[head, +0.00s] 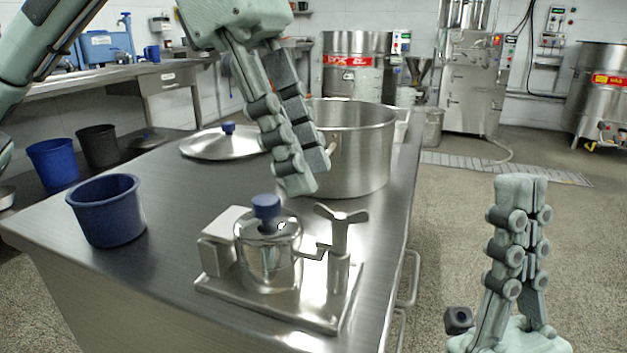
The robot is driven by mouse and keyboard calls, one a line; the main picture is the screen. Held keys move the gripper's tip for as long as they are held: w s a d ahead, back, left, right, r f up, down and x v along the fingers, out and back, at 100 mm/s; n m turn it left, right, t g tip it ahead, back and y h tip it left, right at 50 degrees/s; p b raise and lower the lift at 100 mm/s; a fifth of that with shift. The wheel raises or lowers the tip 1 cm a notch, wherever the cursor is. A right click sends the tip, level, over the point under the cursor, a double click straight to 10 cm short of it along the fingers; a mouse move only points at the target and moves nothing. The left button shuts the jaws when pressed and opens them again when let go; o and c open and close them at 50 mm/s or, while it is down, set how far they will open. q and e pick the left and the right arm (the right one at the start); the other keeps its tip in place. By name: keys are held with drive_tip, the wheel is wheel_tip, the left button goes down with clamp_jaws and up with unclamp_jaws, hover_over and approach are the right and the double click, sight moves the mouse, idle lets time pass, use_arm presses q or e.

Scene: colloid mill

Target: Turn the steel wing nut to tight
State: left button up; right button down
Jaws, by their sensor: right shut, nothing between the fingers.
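The steel wing nut (341,218) sits on top of an upright post at the right side of a small steel fixture on the table. Its two wings spread left and right. A small steel pot (268,258) with a blue knob (266,207) stands on the same base plate, left of the post. My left gripper (308,178) points down above and behind the wing nut, slightly to its left, apart from it. Its fingers overlap in this view, so their gap is unclear. My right gripper (522,192) is shut and empty, pointing up, right of the table.
A large steel pot (358,150) and a lid (222,142) stand behind the fixture. A blue bucket (107,212) is at the table's left. The table's front surface (130,275) is bare. A handle (409,280) sticks out from the right edge.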

use_arm(q)
drive_tip(key=v, duration=0.8)
drive_tip(key=shift+s+a+r, duration=0.1)
